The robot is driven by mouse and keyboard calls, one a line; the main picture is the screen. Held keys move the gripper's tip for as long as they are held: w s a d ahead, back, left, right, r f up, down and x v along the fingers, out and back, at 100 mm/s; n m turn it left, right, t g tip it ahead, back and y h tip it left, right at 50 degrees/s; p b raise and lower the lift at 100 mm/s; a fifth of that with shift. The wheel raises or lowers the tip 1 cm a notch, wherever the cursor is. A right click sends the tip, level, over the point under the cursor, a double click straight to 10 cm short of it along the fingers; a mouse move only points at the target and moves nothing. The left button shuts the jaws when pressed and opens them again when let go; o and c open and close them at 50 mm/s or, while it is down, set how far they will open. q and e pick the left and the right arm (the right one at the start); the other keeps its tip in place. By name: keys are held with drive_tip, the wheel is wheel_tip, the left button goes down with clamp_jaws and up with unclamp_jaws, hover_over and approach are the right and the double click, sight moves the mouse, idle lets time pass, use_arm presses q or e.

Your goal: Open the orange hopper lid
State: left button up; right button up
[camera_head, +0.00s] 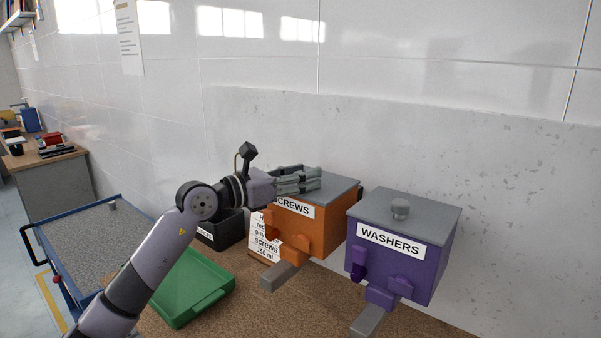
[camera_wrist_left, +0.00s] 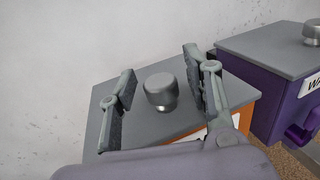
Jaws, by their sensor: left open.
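The orange hopper (camera_head: 303,236) stands on the bench against the wall, with a "SCREWS" label on its front. Its flat grey lid (camera_head: 338,186) lies closed on top, and the lid's round metal knob (camera_wrist_left: 160,90) shows in the left wrist view. My left gripper (camera_head: 308,180) reaches over the lid from the left. In the left wrist view its two fingers (camera_wrist_left: 160,93) are open, one on each side of the knob, with gaps between them and it. The knob is hidden behind the fingers in the head view. My right gripper is not in view.
A purple hopper (camera_head: 395,259) labelled "WASHERS" stands close on the right, with a grey knobbed lid. A green tray (camera_head: 190,290) lies below my left arm. A dark bin (camera_head: 224,232) and a text card (camera_head: 262,248) stand left of the orange hopper.

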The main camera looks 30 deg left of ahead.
use_arm(q)
drive_tip(key=shift+c, duration=0.2)
clamp_jaws()
idle(0.3)
idle(0.3)
